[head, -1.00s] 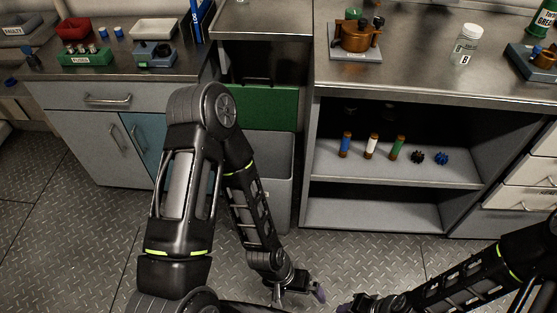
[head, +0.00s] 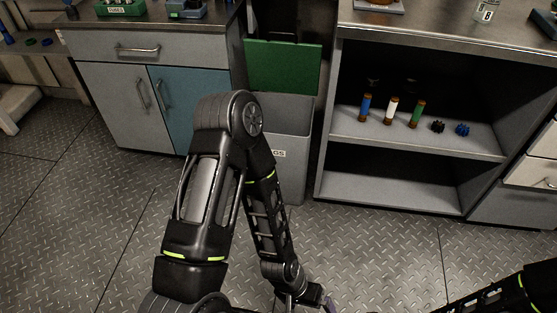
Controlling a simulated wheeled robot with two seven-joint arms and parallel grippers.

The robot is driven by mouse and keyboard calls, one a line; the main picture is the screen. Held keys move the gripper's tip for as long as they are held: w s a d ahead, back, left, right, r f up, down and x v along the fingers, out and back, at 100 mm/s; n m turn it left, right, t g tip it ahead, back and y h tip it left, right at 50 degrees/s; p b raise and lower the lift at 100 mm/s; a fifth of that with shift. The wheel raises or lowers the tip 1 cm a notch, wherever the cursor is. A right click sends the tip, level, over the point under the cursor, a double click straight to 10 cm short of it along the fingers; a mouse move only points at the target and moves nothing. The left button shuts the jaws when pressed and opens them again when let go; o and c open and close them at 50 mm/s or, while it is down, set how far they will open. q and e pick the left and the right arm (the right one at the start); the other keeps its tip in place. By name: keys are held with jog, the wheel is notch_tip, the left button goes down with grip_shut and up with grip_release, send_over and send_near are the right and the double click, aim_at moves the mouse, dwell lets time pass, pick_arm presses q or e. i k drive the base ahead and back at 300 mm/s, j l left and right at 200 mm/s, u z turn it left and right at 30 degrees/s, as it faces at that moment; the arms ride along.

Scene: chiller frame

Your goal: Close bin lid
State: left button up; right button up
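The bin is a grey box (head: 296,126) standing on the floor in the gap between two counters, with a partly hidden label on its front. Its green lid (head: 283,66) stands raised, upright at the back above the bin's opening. My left arm crosses in front of the bin and hides part of its front. My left gripper (head: 322,300) is low at the bottom edge, well below and in front of the bin, away from the lid. Its fingertips are cut off, so its opening cannot be told. My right gripper is out of the frame; only its arm shows at bottom right.
A drawer cabinet (head: 138,50) with a teal door stands left of the bin. An open shelf unit (head: 400,195) stands right of it, holding several small coloured items. Bare metal floor (head: 80,220) lies in front.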

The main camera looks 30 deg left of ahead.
aim_at(291, 67)
jog(key=i+j, duration=0.8)
jog(key=i, duration=0.2)
